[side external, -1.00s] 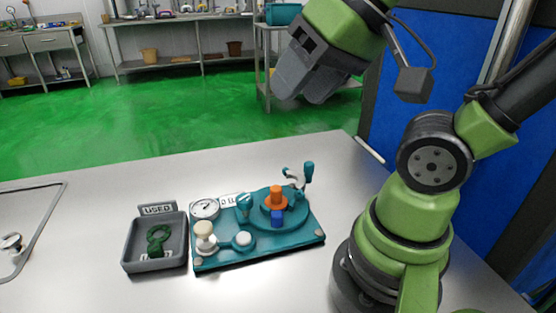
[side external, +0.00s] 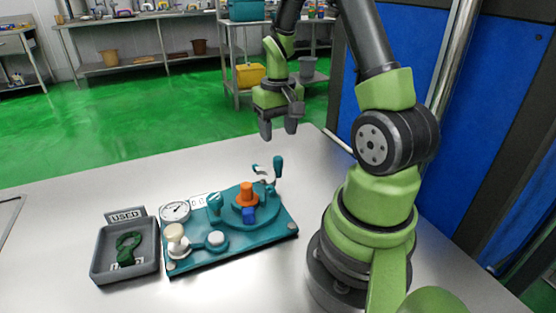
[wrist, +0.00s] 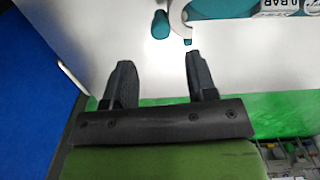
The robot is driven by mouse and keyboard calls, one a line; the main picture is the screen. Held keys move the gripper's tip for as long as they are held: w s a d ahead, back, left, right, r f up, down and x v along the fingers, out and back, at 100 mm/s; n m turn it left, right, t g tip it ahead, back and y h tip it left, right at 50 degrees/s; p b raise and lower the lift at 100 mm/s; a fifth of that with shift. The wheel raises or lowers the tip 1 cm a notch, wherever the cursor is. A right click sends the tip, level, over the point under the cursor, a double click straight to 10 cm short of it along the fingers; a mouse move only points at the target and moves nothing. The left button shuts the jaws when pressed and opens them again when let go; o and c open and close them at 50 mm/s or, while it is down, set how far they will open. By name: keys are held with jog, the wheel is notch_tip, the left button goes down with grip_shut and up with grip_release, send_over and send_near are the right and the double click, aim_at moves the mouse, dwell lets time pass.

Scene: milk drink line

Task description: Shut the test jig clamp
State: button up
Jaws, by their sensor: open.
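The test jig (side external: 240,242) is a teal plate on the steel table, carrying a round platform with an orange part (side external: 246,194) and a blue block (side external: 249,214). The clamp (side external: 265,175) stands at the jig's far right corner, with a metal arm and an upright teal handle (side external: 278,167). In the wrist view the teal handle (wrist: 160,25) shows at the top, beside a curved metal piece. My gripper (side external: 279,133) points down, open and empty, above the far part of the table behind the clamp. Its two fingers (wrist: 160,75) are apart and touch nothing.
A grey tray (side external: 98,262) with a green object and a "USED" sign stands left of the jig. A gauge (side external: 175,211) and a white knob (side external: 175,232) sit on the jig's left side. A blue panel (side external: 505,130) stands at right. Table around the clamp's far side is clear.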

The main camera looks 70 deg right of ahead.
aim_at(278, 158)
notch_tip(278, 158, down, 8)
jog(key=shift+a+f, duration=0.1)
jog(key=shift+f, duration=0.15)
grip_shut()
